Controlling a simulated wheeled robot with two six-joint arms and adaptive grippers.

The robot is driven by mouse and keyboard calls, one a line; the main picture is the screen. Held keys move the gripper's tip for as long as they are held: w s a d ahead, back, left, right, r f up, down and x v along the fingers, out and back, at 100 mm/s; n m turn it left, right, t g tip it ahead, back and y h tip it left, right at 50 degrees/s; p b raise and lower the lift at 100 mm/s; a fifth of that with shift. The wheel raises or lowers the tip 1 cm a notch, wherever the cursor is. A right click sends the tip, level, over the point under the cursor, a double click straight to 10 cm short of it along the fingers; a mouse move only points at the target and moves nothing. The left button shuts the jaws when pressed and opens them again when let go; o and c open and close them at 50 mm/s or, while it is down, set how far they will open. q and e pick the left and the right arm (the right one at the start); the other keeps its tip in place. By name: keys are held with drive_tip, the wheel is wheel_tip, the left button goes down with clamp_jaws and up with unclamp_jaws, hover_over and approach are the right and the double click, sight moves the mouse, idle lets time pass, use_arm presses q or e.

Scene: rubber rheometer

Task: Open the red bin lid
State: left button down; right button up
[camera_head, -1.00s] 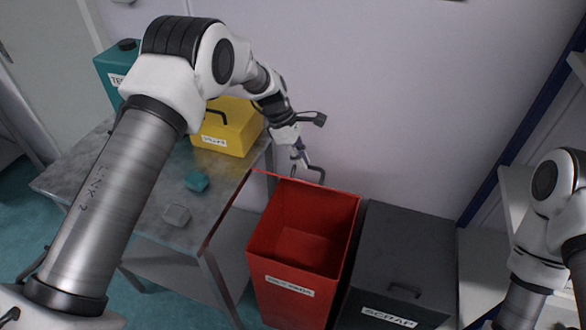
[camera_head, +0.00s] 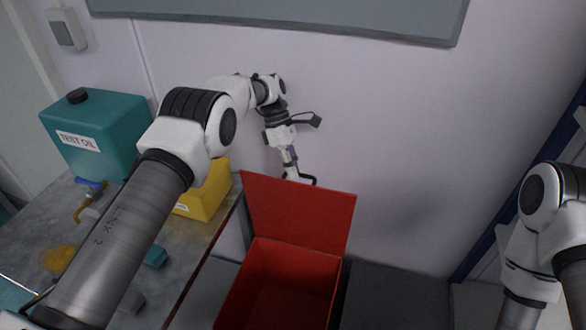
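The red bin (camera_head: 285,290) stands in the lower middle, and I look down into its open inside. Its red lid (camera_head: 300,213) stands raised at the back of the bin, its broad face toward me. My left gripper (camera_head: 291,174) is at the lid's upper edge, partly hidden behind it, pointing down. A dark handle (camera_head: 308,180) shows beside its fingertips. The fingers look close together, but I cannot tell whether they hold the handle. My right arm is at the right edge, its gripper out of view.
A dark grey bin (camera_head: 397,298) stands right of the red one. At left a metal table (camera_head: 40,222) holds a teal oil can (camera_head: 100,135), a yellow box (camera_head: 208,195) and small items. The wall (camera_head: 420,150) is close behind the lid.

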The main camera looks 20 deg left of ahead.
use_arm(q)
drive_tip(key=shift+f, duration=0.35)
use_arm(e)
drive_tip(key=shift+w, duration=0.1)
use_arm(q)
drive_tip(key=c, duration=1.2)
unclamp_jaws()
drive_tip(key=shift+w+a, duration=0.15)
drive_tip(key=shift+w, duration=0.1)
drive_tip(key=shift+r, duration=0.1)
use_arm(e)
drive_tip(key=shift+w, duration=0.15)
use_arm(q)
drive_tip(key=shift+s+r, duration=0.15)
wheel_tip(320, 180, up, 10)
